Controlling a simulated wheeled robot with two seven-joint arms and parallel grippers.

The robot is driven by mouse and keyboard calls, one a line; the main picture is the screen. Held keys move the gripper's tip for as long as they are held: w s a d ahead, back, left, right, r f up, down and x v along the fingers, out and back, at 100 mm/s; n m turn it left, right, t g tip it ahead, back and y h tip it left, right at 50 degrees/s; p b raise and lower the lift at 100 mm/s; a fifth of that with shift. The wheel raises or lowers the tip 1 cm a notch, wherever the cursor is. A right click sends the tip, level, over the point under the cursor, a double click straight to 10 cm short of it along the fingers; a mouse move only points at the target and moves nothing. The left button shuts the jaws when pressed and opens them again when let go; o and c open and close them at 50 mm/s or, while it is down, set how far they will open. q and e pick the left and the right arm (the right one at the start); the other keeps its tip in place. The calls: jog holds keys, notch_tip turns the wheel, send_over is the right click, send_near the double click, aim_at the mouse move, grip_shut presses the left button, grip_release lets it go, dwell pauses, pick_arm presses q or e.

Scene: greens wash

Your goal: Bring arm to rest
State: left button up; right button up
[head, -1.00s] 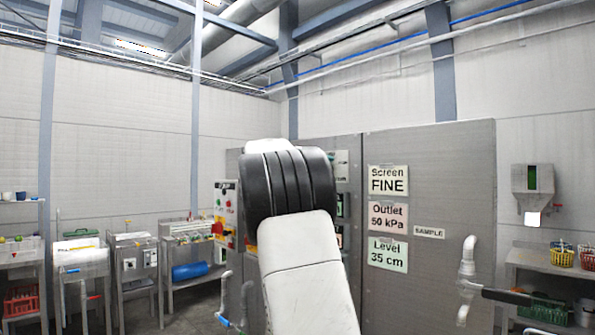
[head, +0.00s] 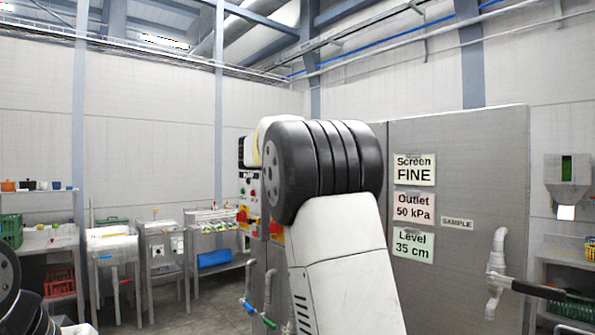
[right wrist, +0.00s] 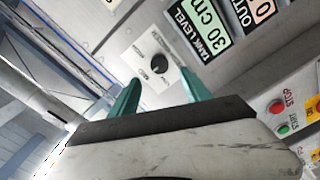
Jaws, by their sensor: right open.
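My right gripper (right wrist: 160,92) shows in the right wrist view, with its two teal fingers apart and nothing between them. Beyond the fingertips is a dark round knob (right wrist: 159,63) on a white plate; I see no contact with it. In the head view my arm rises through the middle, with a black ribbed joint and white link, and hides part of the grey cabinet (head: 455,150). The gripper itself is hidden there. My left gripper is not in view; only a dark arm joint shows at the lower left edge.
The wrist view shows a TANK LEVEL label (right wrist: 203,37), a red STOP button (right wrist: 275,107) and a green button (right wrist: 282,131).

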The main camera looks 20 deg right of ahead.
jog(key=s+d+f+g+y, duration=0.1)
jog(key=s+f+y, duration=0.3)
jog(key=f, duration=0.5)
jog(key=s+d+f+y, duration=0.1)
jog(key=s+f+y, duration=0.3)
jog(key=f, duration=0.4)
jog(key=s+a+f+y, duration=0.5)
jog(key=s+a+f, duration=0.2)
jog(key=s+a, duration=0.4)
jog(key=s+a+f+n+y, duration=0.1)
jog(key=s+a+f+y, duration=0.4)
jog(key=s+a+f, duration=0.3)
jog(key=s+a, duration=0.3)
jog(key=s, duration=0.2)
jog(key=shift+s, duration=0.15)
